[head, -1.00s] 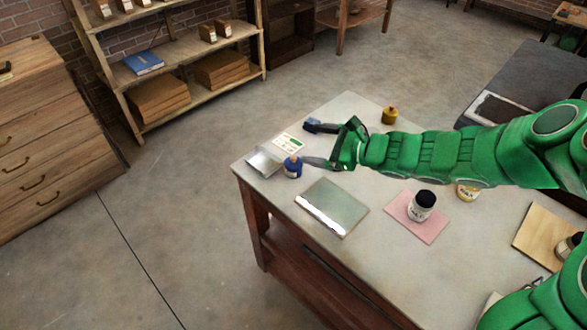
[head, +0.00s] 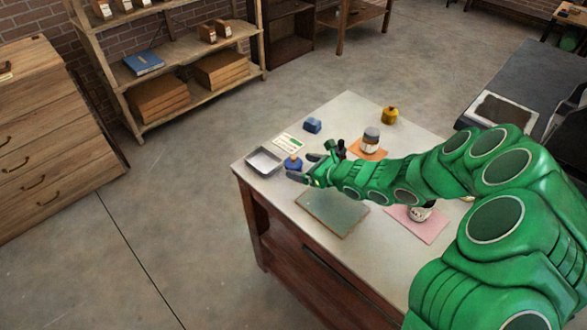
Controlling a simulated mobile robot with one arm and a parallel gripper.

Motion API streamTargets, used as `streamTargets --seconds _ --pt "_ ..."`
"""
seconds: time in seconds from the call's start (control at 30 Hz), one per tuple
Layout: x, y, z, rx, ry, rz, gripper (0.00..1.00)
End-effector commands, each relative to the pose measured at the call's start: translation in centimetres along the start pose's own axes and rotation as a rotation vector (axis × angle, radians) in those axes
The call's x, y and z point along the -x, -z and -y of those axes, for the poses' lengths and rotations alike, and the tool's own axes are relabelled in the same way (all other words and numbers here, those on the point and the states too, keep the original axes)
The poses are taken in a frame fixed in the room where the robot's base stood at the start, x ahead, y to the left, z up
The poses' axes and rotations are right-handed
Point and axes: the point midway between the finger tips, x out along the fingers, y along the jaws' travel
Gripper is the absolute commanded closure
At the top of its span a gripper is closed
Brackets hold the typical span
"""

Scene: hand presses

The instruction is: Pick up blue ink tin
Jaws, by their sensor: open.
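The blue ink tin (head: 292,163) stands near the far left corner of the table, between a metal tray and my gripper; its lower right part is partly hidden by the gripper. My gripper (head: 303,167) is open, with its dark fingers just right of the tin, one nearer the front and one farther back. From this view I cannot tell whether a finger touches the tin. Nothing shows between the fingers other than the tin's edge.
A metal tray (head: 265,161), a card (head: 288,142), a blue block (head: 312,125) and a yellow tin (head: 389,115) are nearby. A jar (head: 371,138) stands on an orange mat. A greenish plate (head: 332,213) lies in front; a pink mat (head: 428,228) holds another jar.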

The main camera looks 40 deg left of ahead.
Motion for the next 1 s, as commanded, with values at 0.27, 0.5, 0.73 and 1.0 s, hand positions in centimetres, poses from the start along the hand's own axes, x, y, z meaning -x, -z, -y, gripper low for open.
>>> streamTargets --seconds 0.27,0.5,0.73,1.0 --pt "-1.7 0.7 0.1 0.0 -0.002 -0.002 0.12" --pt "-4.0 1.4 0.5 0.002 -0.002 0.001 0.12" --pt "-5.4 1.4 0.5 0.001 -0.001 0.0 0.12" --pt "-5.4 1.3 0.5 0.001 -0.001 0.001 0.17"
